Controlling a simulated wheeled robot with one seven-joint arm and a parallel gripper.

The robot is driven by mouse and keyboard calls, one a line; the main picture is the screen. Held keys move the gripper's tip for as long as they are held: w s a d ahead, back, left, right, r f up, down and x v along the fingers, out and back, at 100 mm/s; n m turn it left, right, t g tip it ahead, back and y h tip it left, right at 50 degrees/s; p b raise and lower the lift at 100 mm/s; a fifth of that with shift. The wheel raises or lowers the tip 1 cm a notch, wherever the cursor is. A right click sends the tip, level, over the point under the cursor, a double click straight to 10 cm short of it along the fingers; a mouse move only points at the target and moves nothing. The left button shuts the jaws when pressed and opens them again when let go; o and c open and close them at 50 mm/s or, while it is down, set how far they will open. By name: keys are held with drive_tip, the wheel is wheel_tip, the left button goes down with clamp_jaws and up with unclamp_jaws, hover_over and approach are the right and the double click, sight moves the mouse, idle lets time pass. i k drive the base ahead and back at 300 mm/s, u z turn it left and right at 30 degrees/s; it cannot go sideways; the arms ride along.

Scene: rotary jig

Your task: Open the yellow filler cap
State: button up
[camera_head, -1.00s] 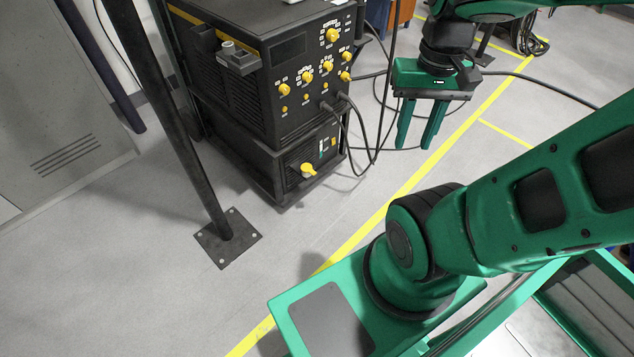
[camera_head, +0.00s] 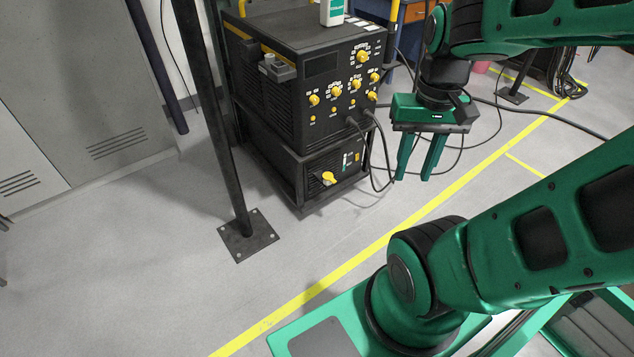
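A black two-part machine (camera_head: 262,115) stands left of centre, with a larger upper box on a lower unit (camera_head: 296,176). A yellow cap-like part (camera_head: 328,178) sits on the front of the lower unit. It looks like the filler cap and appears seated in place. My green gripper (camera_head: 414,178) hangs right of the machine, fingers pointing down. Its two fingers are apart with nothing between them. In the picture it is clear of the yellow cap, to its right.
Several yellow knobs (camera_head: 336,91) and cables (camera_head: 372,150) are on the upper box's front. A dark post with a base plate (camera_head: 247,236) stands in front, to the left. A white bottle (camera_head: 332,12) stands on top. Grey floor with a yellow line (camera_head: 395,233) is open in front.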

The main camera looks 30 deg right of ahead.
sight(328, 176)
drive_tip(key=u, duration=0.1)
drive_tip(key=i, duration=1)
drive_tip(key=z, duration=0.05)
